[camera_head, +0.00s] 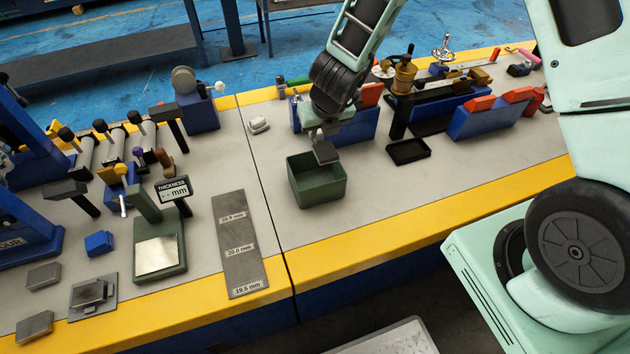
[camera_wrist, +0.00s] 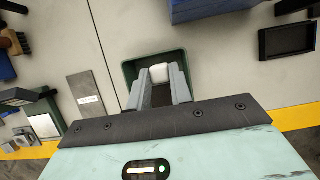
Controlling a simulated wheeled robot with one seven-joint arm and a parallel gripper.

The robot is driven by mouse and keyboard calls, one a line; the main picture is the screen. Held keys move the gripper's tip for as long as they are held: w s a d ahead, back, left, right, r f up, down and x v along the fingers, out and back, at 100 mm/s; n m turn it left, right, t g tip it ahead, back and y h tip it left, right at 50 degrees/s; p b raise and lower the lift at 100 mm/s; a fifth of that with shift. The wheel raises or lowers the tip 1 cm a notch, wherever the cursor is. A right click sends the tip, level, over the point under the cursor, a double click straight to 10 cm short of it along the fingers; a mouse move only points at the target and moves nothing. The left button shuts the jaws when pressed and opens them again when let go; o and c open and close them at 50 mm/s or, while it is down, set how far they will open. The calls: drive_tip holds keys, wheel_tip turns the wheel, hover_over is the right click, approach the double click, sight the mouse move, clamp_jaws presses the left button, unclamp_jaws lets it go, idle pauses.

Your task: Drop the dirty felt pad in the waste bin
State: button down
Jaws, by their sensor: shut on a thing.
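My gripper (camera_wrist: 159,78) hangs above the green open-topped waste bin (camera_head: 318,191), with its fingertips over the opening in both views. A small pale block, seemingly the felt pad (camera_wrist: 159,72), sits between the fingertips in the wrist view, and the fingers are shut on it. The dirt on it cannot be made out. In the head view my gripper (camera_head: 325,152) points down, and its grey finger hides most of the pad. The bin stands upright on the grey bench; its rim also shows in the wrist view (camera_wrist: 128,68).
A black tray (camera_head: 408,151) and blue fixtures (camera_head: 484,118) stand right of the bin. A small whitish item (camera_head: 258,125) lies behind it to the left. A grey labelled plate (camera_head: 238,240) and thickness gauge (camera_head: 160,240) lie left. The bench in front of the bin is clear.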

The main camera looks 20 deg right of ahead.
sight(321, 142)
drive_tip(key=shift+f+b, duration=2.3)
drive_tip(key=shift+f, duration=0.6)
drive_tip(key=c, duration=1.2)
unclamp_jaws()
drive_tip(key=shift+r, duration=0.1)
drive_tip(key=p+v, duration=0.6)
drive_tip(key=v, duration=1.1)
drive_tip(key=shift+r, duration=0.2)
drive_tip(key=shift+a, duration=0.1)
